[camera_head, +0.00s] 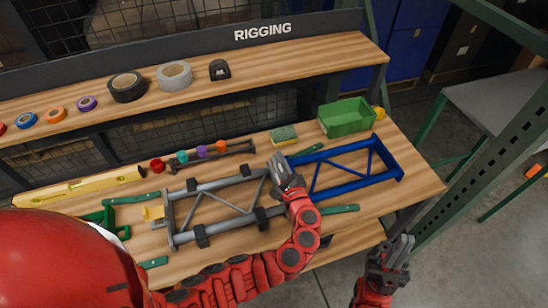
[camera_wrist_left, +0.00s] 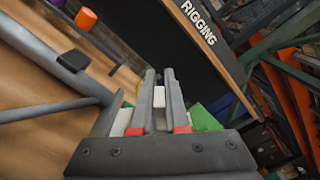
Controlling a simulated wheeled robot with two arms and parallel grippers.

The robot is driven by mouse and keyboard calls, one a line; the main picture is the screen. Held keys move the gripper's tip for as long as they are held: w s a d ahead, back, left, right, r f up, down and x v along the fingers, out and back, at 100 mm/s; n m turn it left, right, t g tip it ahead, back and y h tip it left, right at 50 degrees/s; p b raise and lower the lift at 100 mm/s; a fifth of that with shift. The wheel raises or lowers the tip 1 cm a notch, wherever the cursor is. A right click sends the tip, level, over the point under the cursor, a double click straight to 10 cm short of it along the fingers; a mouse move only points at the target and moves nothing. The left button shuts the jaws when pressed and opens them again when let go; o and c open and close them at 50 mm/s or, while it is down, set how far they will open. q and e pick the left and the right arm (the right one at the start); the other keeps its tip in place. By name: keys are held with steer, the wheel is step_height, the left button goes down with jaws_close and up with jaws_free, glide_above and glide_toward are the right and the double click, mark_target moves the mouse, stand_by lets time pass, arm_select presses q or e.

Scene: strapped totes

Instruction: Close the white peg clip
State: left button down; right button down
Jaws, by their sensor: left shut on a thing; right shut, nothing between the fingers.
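My left gripper (camera_head: 278,160) is over the near end of the blue truss, where it meets the grey truss (camera_head: 205,187). In the left wrist view its two fingers (camera_wrist_left: 160,76) are closed on a small white block, which looks like the white peg clip (camera_wrist_left: 158,97). The fingers hide the clip in the head view, and I cannot tell whether it is open or closed. The blue truss (camera_head: 345,184) lies to the right of the grey truss. My right gripper (camera_head: 398,246) is shut and empty, off the bench's front right edge.
Black clips (camera_head: 201,236) sit on the grey truss. A rack with coloured caps (camera_head: 201,152), a sponge (camera_head: 283,134) and a green bin (camera_head: 346,117) stand behind. A green-handled tool (camera_head: 340,209) lies in front. Tape rolls (camera_head: 127,86) line the upper shelf.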

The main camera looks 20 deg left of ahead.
arm_select(q)
steer(key=d+f+m+p, duration=0.1)
steer(key=m, duration=0.2)
steer(key=w+d+f+m+p, duration=0.1)
steer(key=m+p, duration=0.1)
steer(key=m, duration=0.1)
steer(key=w+d+f+m+p, duration=0.1)
steer(key=m, duration=0.3)
steer(key=shift+d, duration=0.1)
stand_by(0.5)
steer(key=shift+f, duration=0.1)
steer(key=c, duration=0.9)
jaws_free()
steer(key=shift+p, duration=0.3)
